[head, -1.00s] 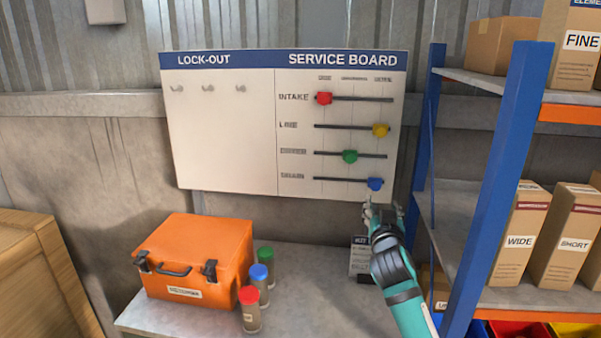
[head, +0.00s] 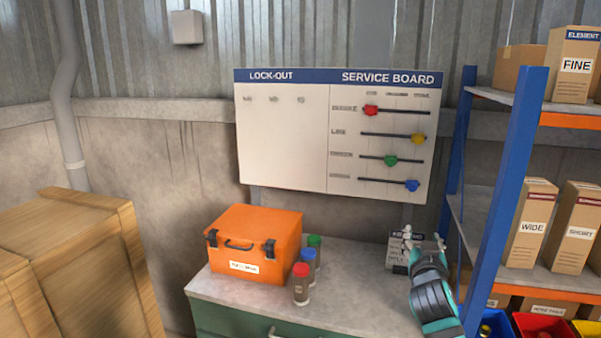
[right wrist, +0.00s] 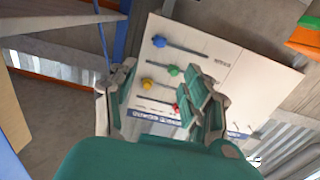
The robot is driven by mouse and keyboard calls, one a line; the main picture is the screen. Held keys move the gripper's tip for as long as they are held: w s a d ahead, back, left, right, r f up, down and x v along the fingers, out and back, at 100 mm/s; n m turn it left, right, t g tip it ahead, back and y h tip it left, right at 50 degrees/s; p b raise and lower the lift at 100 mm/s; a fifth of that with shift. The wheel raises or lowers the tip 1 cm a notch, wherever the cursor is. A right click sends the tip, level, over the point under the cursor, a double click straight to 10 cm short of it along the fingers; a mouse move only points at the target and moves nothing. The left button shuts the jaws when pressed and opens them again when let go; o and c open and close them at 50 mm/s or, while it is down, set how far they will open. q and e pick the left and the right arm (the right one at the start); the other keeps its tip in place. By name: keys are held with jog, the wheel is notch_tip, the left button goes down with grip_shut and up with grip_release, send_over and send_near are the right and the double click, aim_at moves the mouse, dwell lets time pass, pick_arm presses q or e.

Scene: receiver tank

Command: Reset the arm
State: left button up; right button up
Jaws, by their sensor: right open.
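My right gripper (head: 424,241) is at the lower right of the head view, in front of the right end of the bench and below the service board (head: 284,140). It is open and holds nothing; its spread fingers also show in the right wrist view (right wrist: 160,105), with the board beyond them. On the board, the red slider (head: 371,110) is at the left of its track. The yellow slider (head: 418,138) and blue slider (head: 412,185) are towards the right. The green slider (head: 391,160) is near the middle. My left gripper is not in view.
A blue shelf rack (head: 520,130) with boxes stands close on the right of my arm. An orange case (head: 255,245) and three capped bottles stand on the bench (head: 340,312). A wooden crate (head: 70,260) is at left.

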jog(key=s+a+f+n+g+y, duration=0.25)
jog(key=s+f+g, duration=0.45)
jog(key=s+f, duration=1.35)
jog(key=s+a+f+n+g+y, duration=0.1)
jog(key=s+a+f+g, duration=0.15)
jog(key=s, duration=0.55)
jog(key=s+a+f+n+g+y, duration=0.1)
jog(key=s+f+g, duration=0.15)
jog(key=s, duration=0.55)
jog(key=s+a+f+n+g+y, duration=0.1)
jog(key=s+a+f+g, duration=0.15)
jog(key=s, duration=0.55)
notch_tip(320, 180, down, 27)
jog(key=s, duration=0.1)
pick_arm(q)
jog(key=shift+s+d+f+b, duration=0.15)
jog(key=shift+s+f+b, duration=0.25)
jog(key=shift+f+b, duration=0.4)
pick_arm(e)
jog(key=s+d+f, duration=0.2)
jog(key=s+f, duration=0.6)
jog(key=s+d+f+g, duration=0.1)
jog(key=s+d+f, duration=0.1)
jog(key=s+f, duration=0.6)
jog(key=shift+s+f+h, duration=0.35)
jog(key=shift+s+f, duration=0.05)
jog(key=shift+f, duration=0.15)
jog(key=shift+g, duration=0.25)
